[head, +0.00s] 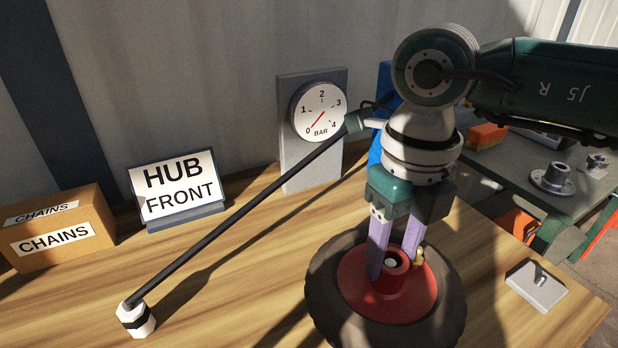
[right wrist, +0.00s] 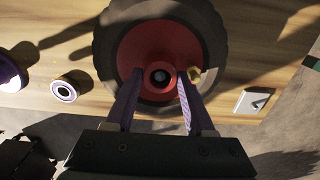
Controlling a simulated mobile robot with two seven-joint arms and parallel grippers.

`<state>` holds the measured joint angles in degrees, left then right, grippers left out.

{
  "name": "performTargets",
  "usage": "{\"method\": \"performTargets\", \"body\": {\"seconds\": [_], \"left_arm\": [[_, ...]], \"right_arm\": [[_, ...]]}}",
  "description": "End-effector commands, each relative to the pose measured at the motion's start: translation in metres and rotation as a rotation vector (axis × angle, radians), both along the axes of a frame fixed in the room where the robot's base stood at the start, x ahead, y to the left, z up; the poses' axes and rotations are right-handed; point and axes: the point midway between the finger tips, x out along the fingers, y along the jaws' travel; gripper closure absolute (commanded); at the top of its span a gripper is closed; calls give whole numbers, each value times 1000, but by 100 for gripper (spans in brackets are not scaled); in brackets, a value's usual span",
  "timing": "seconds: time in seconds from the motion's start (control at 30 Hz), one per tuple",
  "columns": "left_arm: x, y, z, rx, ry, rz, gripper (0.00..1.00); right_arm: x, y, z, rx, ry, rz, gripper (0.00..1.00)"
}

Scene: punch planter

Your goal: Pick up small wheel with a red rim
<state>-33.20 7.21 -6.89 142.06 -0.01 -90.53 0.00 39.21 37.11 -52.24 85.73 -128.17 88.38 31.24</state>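The small wheel, a dark tyre (head: 325,304) with a red rim (head: 362,290), lies flat on the wooden bench. A raised red hub (head: 393,283) with a hole stands at its centre, with a small brass-coloured piece beside it. The wheel also shows in the right wrist view (right wrist: 104,50). My right gripper (head: 391,264) comes down from above with its pale purple fingers on either side of the hub. In the right wrist view my right gripper (right wrist: 160,74) looks open around the hub; any contact is hard to tell. My left gripper is not in view.
A black rod (head: 230,217) with a white foot (head: 137,319) slants across the bench left of the wheel. A chains box (head: 60,230), a hub front sign (head: 178,185) and a gauge (head: 319,110) stand behind. A grey plate (head: 536,287) lies to the right, near the bench edge.

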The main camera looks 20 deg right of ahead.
Motion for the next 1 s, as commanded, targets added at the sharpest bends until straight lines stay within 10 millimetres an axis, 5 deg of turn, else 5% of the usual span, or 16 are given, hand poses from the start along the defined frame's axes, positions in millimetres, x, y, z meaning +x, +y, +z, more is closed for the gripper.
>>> {"method": "performTargets", "body": {"seconds": [0.4, 1.0], "left_arm": [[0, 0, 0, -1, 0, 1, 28], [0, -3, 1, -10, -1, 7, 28]], "right_arm": [[0, 0, 1, 1, 0, 0, 99], [2, 0, 3, 2, -5, 0, 100]]}}
